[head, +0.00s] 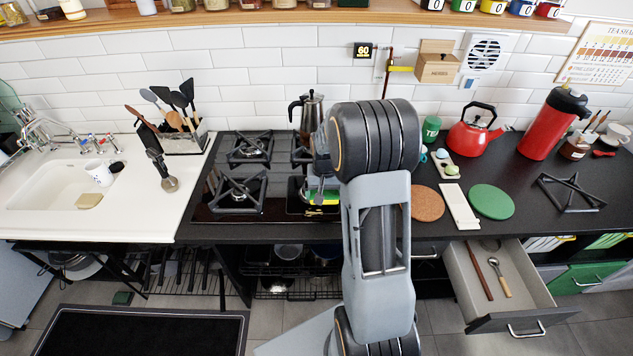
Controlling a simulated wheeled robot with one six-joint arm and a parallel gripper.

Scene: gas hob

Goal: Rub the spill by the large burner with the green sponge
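The green sponge (323,199), with a yellow layer, is low over the front right part of the black hob (275,213). My gripper (320,190) is above it, with its fingers down at the sponge, and appears shut on it. Whether the sponge touches the hob surface is too small to tell. My arm covers the right side of the hob. The large burner and the spill cannot be made out; the area around the sponge is largely hidden.
Pan supports (240,193) stand on the left burners, and a moka pot (307,115) is at the back. A loose pan support (571,191) lies on the right counter near a red kettle (474,131). An open drawer (497,284) juts out at the front right.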

